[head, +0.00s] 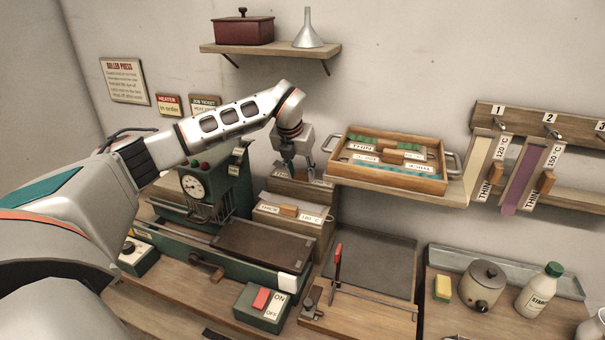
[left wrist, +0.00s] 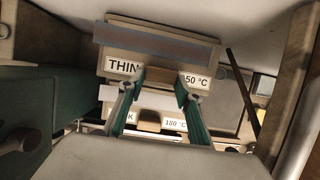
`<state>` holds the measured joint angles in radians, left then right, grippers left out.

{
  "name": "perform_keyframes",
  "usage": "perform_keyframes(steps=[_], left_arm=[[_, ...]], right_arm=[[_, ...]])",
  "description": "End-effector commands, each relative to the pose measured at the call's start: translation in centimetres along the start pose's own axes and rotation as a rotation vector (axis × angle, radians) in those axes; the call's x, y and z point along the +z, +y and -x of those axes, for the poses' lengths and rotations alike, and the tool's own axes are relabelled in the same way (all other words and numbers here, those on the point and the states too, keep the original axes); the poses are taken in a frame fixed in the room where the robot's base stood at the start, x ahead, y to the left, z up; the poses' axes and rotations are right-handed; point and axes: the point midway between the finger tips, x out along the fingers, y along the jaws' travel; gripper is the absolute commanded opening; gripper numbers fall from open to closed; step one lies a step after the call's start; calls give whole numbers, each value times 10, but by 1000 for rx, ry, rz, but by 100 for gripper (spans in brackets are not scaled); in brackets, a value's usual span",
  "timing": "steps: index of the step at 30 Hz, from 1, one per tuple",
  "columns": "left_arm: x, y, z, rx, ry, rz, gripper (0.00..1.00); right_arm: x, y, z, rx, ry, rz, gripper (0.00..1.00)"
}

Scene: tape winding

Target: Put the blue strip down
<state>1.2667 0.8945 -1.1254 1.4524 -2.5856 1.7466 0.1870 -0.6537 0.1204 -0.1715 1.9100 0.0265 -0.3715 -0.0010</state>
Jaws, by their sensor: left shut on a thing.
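My left gripper (head: 299,177) is shut on the wooden handle of a tan board, seen close in the left wrist view (left wrist: 160,92). The board carries a dull grey-blue strip (left wrist: 155,42) along its far edge. Its labels read "THIN" and "50 °C"; a finger may hide a first digit. In the head view the gripper points down behind the "THICK" 180 °C board (head: 291,217). There the held board is hard to tell from the tan stand (head: 325,232), and I cannot tell whether it touches it. My right gripper is in neither view.
A wooden tray (head: 392,182) with labelled pieces sits on a shelf right of the gripper. Boards hang from numbered pegs (head: 551,131) farther right. The green press (head: 211,190) stands left. A dark plate (head: 372,262) in front right is mostly bare.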

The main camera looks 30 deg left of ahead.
Motion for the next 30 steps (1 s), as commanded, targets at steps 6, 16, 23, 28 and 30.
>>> perform_keyframes(steps=[6,16,23,28,30], left_arm=[[2,0,13,0,-5,0,7],[24,0,64,-1,-5,1,7],[-9,1,78,1,-2,-1,7],[-37,1,90,0,-2,-2,7],[-50,1,95,0,-3,-2,7]], right_arm=[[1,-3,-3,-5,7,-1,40],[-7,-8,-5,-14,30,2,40],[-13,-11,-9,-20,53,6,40],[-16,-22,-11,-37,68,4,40],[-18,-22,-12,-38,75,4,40]])
